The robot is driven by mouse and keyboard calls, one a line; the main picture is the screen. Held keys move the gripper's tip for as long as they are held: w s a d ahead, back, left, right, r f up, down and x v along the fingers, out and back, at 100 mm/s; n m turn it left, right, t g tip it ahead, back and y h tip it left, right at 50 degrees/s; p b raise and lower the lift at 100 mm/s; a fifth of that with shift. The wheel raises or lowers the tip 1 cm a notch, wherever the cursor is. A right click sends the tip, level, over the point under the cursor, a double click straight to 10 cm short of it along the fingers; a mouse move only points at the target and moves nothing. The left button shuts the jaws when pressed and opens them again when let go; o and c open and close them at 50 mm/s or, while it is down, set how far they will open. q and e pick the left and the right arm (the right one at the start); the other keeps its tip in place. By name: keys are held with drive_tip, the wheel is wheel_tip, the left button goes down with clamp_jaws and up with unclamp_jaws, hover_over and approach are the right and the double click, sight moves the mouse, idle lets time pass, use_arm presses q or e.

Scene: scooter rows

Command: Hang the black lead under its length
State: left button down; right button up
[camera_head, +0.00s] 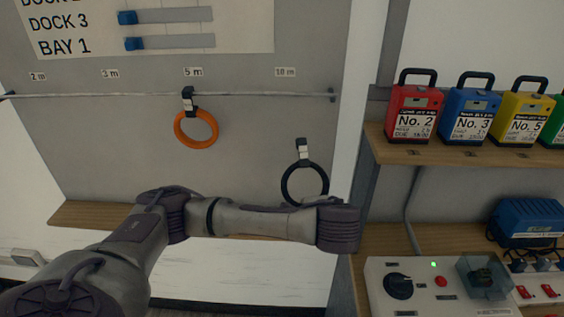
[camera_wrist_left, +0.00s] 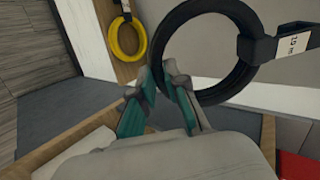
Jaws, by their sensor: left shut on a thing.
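The black lead (camera_head: 305,183) is a coiled ring with a black strap and hook and a white tag above it. It is in front of the grey board, with its hook below the rail (camera_head: 245,94). In the left wrist view, the black lead (camera_wrist_left: 225,90) shows a tag (camera_wrist_left: 293,43) reading 10 m. My left gripper (camera_wrist_left: 160,78) is shut on the ring's edge; in the head view my own arm hides it. The 10 m label (camera_head: 285,72) is above the rail's right part. My right gripper is in neither view.
An orange lead (camera_head: 196,128) hangs from the rail under the 5 m label (camera_head: 193,71). The rail under 10 m is bare. A shelf (camera_head: 430,150) with coloured cases stands at right, above a control panel (camera_head: 435,287). A yellow coil (camera_wrist_left: 128,38) shows in the wrist view.

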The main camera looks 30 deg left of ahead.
use_arm(q)
drive_tip(key=a+r+t, duration=0.2)
drive_tip(key=r, duration=0.1)
drive_tip(key=a+r+m+t+y+p, duration=0.1)
drive_tip(key=a+r+t, duration=0.2)
drive_tip(key=w+a+r+m+t+y, duration=0.1)
drive_tip(key=a+r+t, duration=0.1)
drive_tip(key=a, duration=0.1)
drive_tip(key=shift+a+r+t+p, duration=0.1)
drive_tip(key=shift+r+t+p, duration=0.25)
drive_tip(key=shift+r+t, duration=0.05)
drive_tip(key=shift+w+a, duration=0.3)
drive_tip(key=shift+w, duration=0.25)
drive_tip(key=w+a+f+b, duration=0.2)
drive_tip(key=w+a+b, duration=0.1)
drive_tip(key=w, duration=0.2)
drive_tip(key=shift+w+a, duration=0.3)
drive_tip(key=shift+w, duration=0.05)
